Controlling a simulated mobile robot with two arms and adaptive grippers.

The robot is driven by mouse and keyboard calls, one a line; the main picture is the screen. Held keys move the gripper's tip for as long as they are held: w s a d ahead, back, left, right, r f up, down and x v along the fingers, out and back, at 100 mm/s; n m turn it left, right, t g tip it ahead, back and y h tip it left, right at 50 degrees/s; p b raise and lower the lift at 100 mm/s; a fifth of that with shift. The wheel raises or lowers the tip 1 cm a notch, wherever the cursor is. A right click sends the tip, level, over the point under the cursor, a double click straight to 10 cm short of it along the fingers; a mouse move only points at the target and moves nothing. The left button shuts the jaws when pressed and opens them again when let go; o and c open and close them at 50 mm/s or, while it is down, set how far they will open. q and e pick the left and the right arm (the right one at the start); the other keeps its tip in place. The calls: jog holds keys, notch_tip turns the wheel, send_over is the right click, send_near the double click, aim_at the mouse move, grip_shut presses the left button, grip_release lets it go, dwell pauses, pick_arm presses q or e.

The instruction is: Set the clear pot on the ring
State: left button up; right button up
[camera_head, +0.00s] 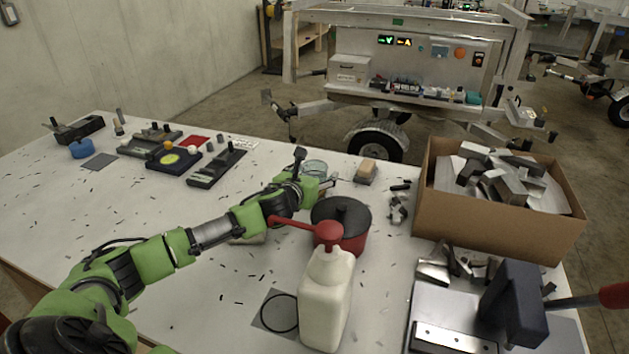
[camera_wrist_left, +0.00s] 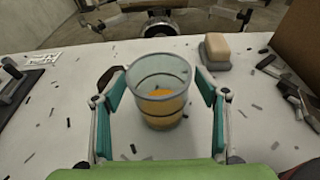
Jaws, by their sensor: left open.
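The clear pot (camera_wrist_left: 160,92) stands upright on the white table, with something yellow-orange inside. In the head view the pot (camera_head: 314,168) is partly hidden behind my left gripper (camera_head: 322,184). In the left wrist view, the fingers of my left gripper (camera_wrist_left: 162,86) are open, one on each side of the pot. I cannot tell whether they touch it. A thin black ring (camera_head: 264,314) lies on a grey square at the table's front, left of the white bottle and well nearer than the pot. My right gripper is not in view.
A tan block (camera_head: 366,171) sits behind. A cardboard box (camera_head: 500,215) of metal offcuts stands right. The table's left middle has mostly scattered shavings.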

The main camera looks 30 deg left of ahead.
pick_arm(q)
jog(key=c, duration=1.4)
jog(key=shift+c, duration=0.2)
